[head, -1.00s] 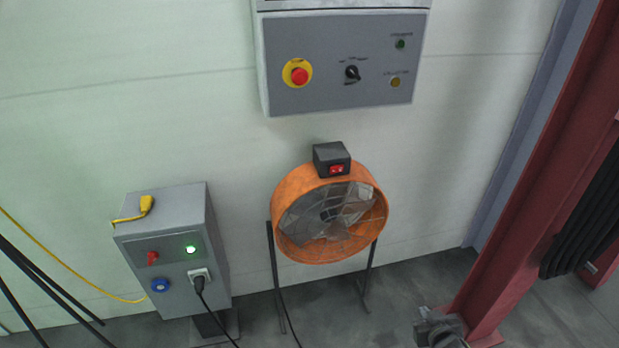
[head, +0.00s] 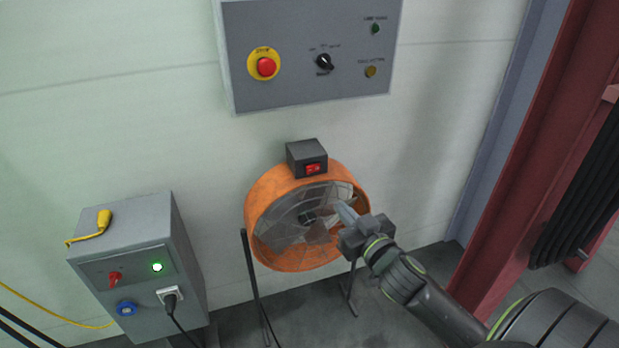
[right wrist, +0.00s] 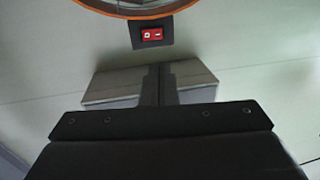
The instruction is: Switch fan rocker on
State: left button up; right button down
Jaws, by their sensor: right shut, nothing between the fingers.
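The orange drum fan (head: 258,222) stands on dark legs before the wall. A dark switch box (head: 298,152) sits on top of its ring and carries the red fan rocker (head: 313,169) on its front. My right gripper (head: 345,211) is shut and empty, in front of the fan's right side, below and right of the rocker and apart from it. In the right wrist view the shut fingers (right wrist: 159,85) point toward the rocker (right wrist: 152,35), with the orange rim (right wrist: 135,12) above it. My left gripper is not in view.
A grey wall panel (head: 300,95) with a red stop button (head: 266,67) and a black selector hangs above the fan. A grey power box (head: 188,255) with a lit green lamp and black plug stands left. A red column (head: 520,190) rises at right.

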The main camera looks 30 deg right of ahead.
aim_at(308, 171)
jog(key=w, duration=0.4)
jog(key=w+d, duration=0.1)
jog(key=w, duration=0.9)
jog(key=shift+d, duration=0.2)
jog(key=shift+a, duration=0.1)
